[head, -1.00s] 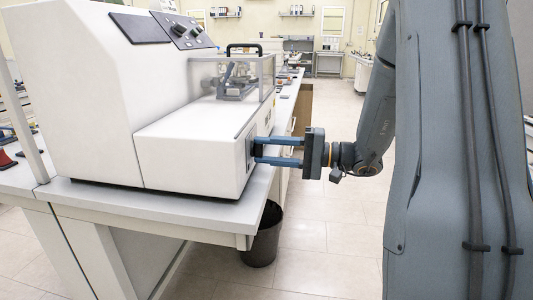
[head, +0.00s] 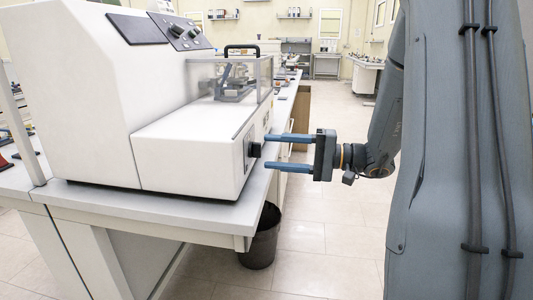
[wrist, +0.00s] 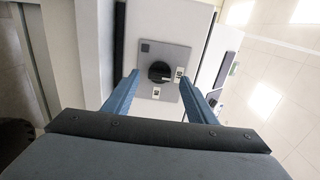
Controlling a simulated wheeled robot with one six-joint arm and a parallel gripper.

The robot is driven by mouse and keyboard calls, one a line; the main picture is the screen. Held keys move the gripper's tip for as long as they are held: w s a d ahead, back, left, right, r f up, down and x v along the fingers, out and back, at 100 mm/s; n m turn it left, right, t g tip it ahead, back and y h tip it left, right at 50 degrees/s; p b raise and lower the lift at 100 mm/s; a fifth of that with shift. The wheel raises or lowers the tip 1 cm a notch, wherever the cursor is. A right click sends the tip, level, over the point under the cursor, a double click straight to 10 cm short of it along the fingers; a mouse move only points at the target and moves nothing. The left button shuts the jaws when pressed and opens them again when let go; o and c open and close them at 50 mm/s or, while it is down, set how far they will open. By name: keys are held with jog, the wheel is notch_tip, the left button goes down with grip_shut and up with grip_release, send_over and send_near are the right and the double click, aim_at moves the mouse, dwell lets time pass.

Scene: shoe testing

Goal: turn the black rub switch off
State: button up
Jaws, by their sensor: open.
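The black rub switch (head: 255,150) is a round knob on the end face of the white machine (head: 190,145). In the wrist view the black rub switch (wrist: 160,72) sits on a grey square plate (wrist: 166,58) with small labels. My gripper (head: 266,152) is open and empty, its two blue fingers pointing at the end face. The fingertips are a little to the right of the knob in the head view, apart from it. In the wrist view my gripper (wrist: 160,88) has one finger to each side of the knob. The angle of the knob's handle is hard to tell.
The machine stands on a grey-white bench (head: 150,207) with its edge below my gripper. A clear cover with a black handle (head: 243,50) is on the machine's far part. A dark bin (head: 262,240) stands on the floor under the bench. The tiled floor at right is free.

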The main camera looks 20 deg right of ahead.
jog(key=shift+v, duration=2.3)
